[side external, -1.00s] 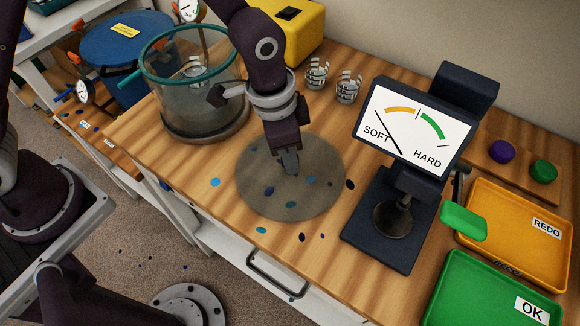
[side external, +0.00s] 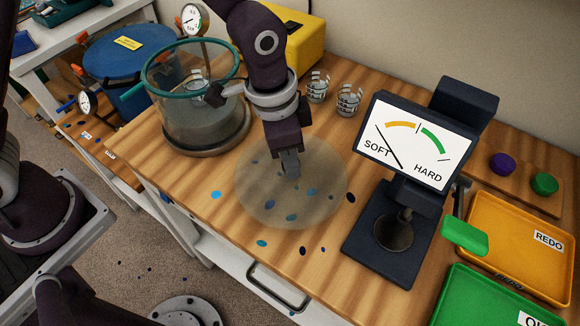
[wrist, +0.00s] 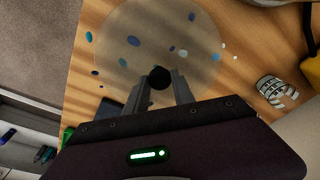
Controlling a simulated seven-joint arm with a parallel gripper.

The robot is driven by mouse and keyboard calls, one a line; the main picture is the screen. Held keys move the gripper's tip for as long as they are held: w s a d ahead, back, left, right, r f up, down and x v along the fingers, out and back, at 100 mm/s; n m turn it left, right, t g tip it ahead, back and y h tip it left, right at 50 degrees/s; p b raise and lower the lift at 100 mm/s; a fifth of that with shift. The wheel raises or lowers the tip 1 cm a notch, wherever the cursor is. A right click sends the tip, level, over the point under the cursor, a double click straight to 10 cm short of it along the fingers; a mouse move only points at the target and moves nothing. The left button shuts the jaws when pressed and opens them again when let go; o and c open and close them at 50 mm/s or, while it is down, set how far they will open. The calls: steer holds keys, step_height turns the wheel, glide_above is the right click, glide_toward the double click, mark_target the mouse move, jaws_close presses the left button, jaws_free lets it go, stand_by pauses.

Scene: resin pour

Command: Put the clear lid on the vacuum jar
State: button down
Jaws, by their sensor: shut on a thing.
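The clear lid (side external: 258,205) is a round see-through disc at the middle of the wooden bench. Blue specks on the bench show through it. My gripper (side external: 291,173) is above its centre, shut on its knob. In the wrist view the dark knob (wrist: 159,77) sits between my fingers, with the lid (wrist: 120,25) spreading beyond. The lid looks level and slightly above the bench; the exact gap is hard to tell. The vacuum jar (side external: 180,125) is a glass cylinder with a teal rim, left of my gripper, open on top. A small cup (side external: 197,85) shows inside it.
A dial gauge (side external: 192,20) rises behind the jar. A hardness meter (side external: 415,140) stands to the right, with orange (side external: 500,275) and green (side external: 460,300) trays beyond.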

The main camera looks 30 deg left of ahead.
steer(key=r, duration=0.7)
steer(key=shift+w+a+r, duration=0.15)
steer(key=shift+w+r, duration=0.05)
steer(key=shift+w, duration=0.2)
steer(key=w+a+r+n, duration=0.3)
steer(key=w+a+r, duration=0.45)
steer(key=w, duration=0.25)
steer(key=w+a+n+y, duration=0.1)
steer(key=w+a+n, duration=0.35)
steer(key=a, duration=0.45)
steer(key=s+a+r+n, duration=0.2)
steer(key=s+a+r, duration=0.4)
steer(key=s+a, duration=0.45)
step_height(320, 180, down, 6)
steer(key=s+d, duration=0.1)
steer(key=d, duration=0.1)
steer(key=shift+s+t, duration=0.25)
steer(key=shift+t, duration=0.05)
steer(key=shift+f+m, duration=0.25)
steer(key=shift+f, duration=0.25)
steer(key=c, duration=1)
jaws_free()
